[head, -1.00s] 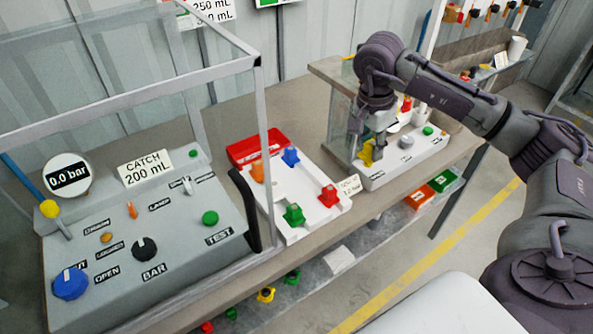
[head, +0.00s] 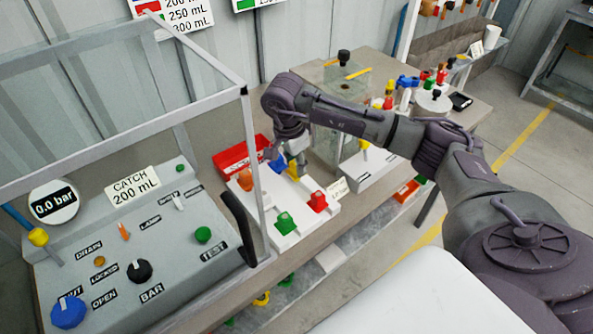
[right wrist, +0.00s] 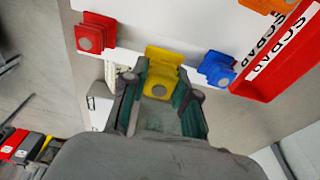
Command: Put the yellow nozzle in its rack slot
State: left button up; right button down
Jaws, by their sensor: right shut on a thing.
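The yellow nozzle (right wrist: 160,75) is between the fingers of my right gripper (right wrist: 160,98), which is shut on it. In the head view, my right gripper (head: 287,163) is over the far right side of the white rack (head: 270,205), and a bit of yellow shows below it. The nozzle is at the rack's edge, between the blue nozzle (right wrist: 216,70) and the red nozzle (right wrist: 96,34). The fingers hide its lower part, so I cannot tell whether it is seated or just above the rack. My left gripper is not in view.
An orange nozzle (head: 245,180) and a green nozzle (head: 285,222) also stand in the rack. The red scrap bin (head: 232,160) is behind it. A framed control panel (head: 130,250) stands left, and a grey-white test box (head: 365,168) stands right.

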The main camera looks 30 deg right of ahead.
aim_at(296, 175)
notch_tip(296, 175, down, 4)
jog(key=shift+r+p, duration=0.25)
jog(key=shift+p, duration=0.3)
jog(key=shift+f, duration=0.1)
jog(key=shift+f+b, duration=0.45)
jog(key=shift+b, duration=0.05)
jog(key=c, duration=0.9)
grip_release()
jog(key=shift+r, duration=0.1)
